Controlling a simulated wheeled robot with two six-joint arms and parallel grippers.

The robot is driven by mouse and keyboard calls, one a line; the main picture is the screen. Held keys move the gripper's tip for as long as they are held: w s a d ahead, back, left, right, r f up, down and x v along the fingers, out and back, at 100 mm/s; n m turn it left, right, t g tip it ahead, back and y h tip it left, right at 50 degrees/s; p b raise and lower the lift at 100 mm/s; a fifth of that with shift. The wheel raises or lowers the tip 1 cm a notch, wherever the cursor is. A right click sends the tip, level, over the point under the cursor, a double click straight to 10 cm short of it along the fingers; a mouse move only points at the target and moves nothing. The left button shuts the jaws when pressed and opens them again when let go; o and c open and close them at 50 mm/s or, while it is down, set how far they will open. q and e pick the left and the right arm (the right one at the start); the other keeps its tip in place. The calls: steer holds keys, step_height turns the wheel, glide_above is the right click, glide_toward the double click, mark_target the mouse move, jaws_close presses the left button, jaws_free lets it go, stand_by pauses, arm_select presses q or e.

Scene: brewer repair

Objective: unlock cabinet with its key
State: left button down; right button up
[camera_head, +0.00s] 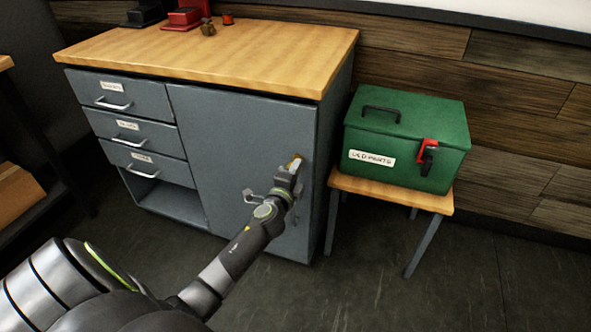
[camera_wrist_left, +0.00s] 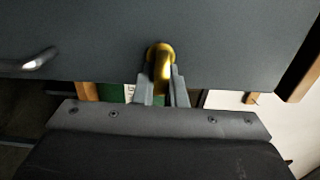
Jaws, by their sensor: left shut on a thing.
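The grey cabinet (camera_head: 235,150) has a wooden top, drawers on the left and a large shut door on the right. My left gripper (camera_head: 292,169) is at the upper right part of this door. It is shut on a brass key (camera_head: 296,160), which also shows in the left wrist view (camera_wrist_left: 161,58) between the two fingers (camera_wrist_left: 160,92). The key's far end meets a round brass piece at the door face; the lock opening itself is hidden. A metal door handle shows at the left in the left wrist view (camera_wrist_left: 28,62). My right gripper is not in view.
A green box (camera_head: 405,140) with a red latch and a padlock-like dark piece stands on a small wooden table (camera_head: 390,192) right of the cabinet. Red and dark items (camera_head: 185,15) stand on the cabinet top. The floor in front is clear.

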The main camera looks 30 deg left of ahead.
arm_select(q)
steer(key=c, duration=1.5)
jaws_free()
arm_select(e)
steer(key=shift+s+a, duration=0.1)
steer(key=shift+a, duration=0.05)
